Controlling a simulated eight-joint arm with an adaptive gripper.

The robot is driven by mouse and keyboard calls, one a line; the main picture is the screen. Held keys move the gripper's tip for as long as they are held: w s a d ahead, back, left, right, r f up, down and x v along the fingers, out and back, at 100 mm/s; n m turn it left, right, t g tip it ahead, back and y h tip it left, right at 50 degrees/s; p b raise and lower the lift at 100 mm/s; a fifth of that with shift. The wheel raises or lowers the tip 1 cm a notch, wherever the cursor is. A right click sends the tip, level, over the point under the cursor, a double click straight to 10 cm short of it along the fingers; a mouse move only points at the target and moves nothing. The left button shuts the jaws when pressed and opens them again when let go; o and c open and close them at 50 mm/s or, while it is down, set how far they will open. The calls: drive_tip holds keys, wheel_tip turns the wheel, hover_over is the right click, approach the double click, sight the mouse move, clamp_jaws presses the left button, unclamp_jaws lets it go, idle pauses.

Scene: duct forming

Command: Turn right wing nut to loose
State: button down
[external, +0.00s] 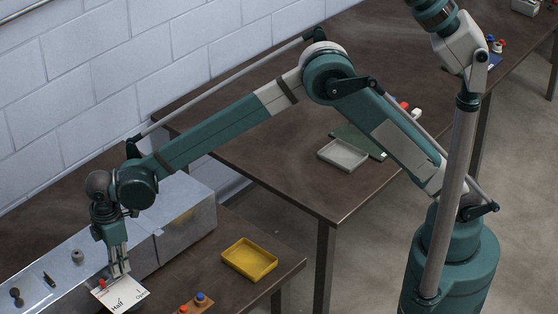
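My gripper (120,270) points down at the lower left, its pale fingers at the front edge of the grey metal duct (185,220). The fingers look close together, but I cannot tell whether they are open, shut or holding anything. On the duct, left of my gripper, are a small grey knob-like part (77,257), a dark elongated part (49,280) and a dark two-lobed part (15,297). They are too small to tell which is the right wing nut, and my gripper is apart from all of them.
A white printed card (122,295) lies just below the fingertips, with a small red object (102,283) at its edge. A yellow tray (249,259) and a wooden block with red and blue knobs (195,303) lie to the right. A grey tray (343,155) is on the back table.

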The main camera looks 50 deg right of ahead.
drive_tip(key=shift+n, duration=0.9)
drive_tip(key=c, duration=3.1)
unclamp_jaws()
drive_tip(key=o, duration=0.4)
drive_tip(key=shift+r, duration=0.1)
drive_tip(key=shift+r, duration=5.95)
